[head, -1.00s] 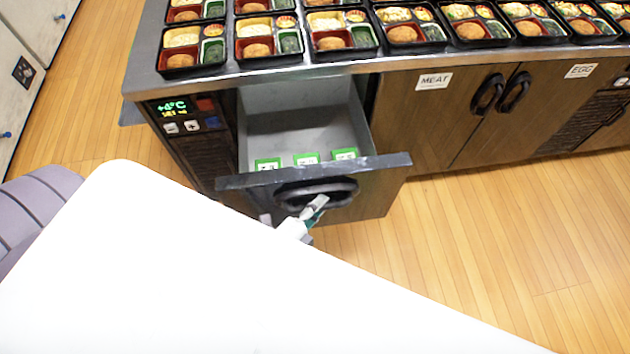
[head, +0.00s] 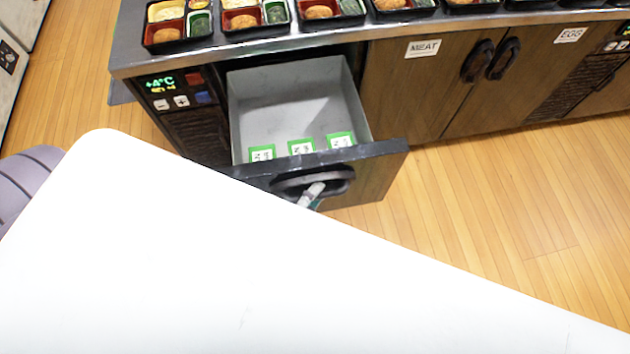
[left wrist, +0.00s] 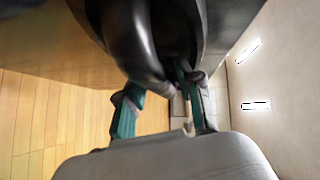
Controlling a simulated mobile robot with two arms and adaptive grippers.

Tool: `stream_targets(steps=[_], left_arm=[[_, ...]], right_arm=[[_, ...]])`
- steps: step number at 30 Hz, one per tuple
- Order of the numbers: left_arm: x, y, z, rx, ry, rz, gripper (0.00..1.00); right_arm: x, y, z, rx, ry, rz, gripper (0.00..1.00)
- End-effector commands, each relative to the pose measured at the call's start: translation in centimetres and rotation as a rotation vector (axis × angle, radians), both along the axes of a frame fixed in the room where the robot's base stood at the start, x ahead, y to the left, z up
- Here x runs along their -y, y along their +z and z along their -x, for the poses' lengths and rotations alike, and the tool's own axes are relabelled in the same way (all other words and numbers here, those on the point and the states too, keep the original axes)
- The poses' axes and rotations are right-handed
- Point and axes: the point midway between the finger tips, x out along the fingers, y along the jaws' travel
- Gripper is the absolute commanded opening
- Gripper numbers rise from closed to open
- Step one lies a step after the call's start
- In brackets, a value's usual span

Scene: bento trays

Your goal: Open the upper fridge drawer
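The upper fridge drawer (head: 270,169) is pulled well out from under the counter, its grey inside (head: 295,100) showing. Its dark front carries a black loop handle (head: 335,177), which also shows large in the left wrist view (left wrist: 138,45). My left gripper (head: 313,194) is at this handle. In the left wrist view its two green fingers (left wrist: 160,88) lie on either side of the handle bar, closed around it. My white left arm hides the lower part of the drawer front. My right gripper is in neither view.
Green-edged labelled items (head: 301,146) stand inside the drawer near its front. Several bento trays (head: 256,20) line the counter top (head: 225,50). A temperature panel (head: 170,90) is left of the drawer. MEAT doors (head: 425,90) are shut at right. Wooden floor (head: 500,220) is clear at right.

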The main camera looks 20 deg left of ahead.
Motion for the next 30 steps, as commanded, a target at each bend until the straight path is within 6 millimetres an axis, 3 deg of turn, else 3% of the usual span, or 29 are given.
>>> stream_targets(steps=[13, 24, 30], left_arm=[[-0.2, 0.1, 0.9, -0.001, 0.0, 0.0, 0.46], [-1.7, 1.1, 8.1, -0.004, 0.0, -0.001, 0.46], [-2.2, 1.5, 10.9, -0.001, 0.0, 0.001, 0.46]], right_arm=[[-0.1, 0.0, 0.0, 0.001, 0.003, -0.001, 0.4], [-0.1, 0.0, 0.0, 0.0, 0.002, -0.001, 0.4], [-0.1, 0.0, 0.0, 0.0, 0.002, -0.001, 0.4]])
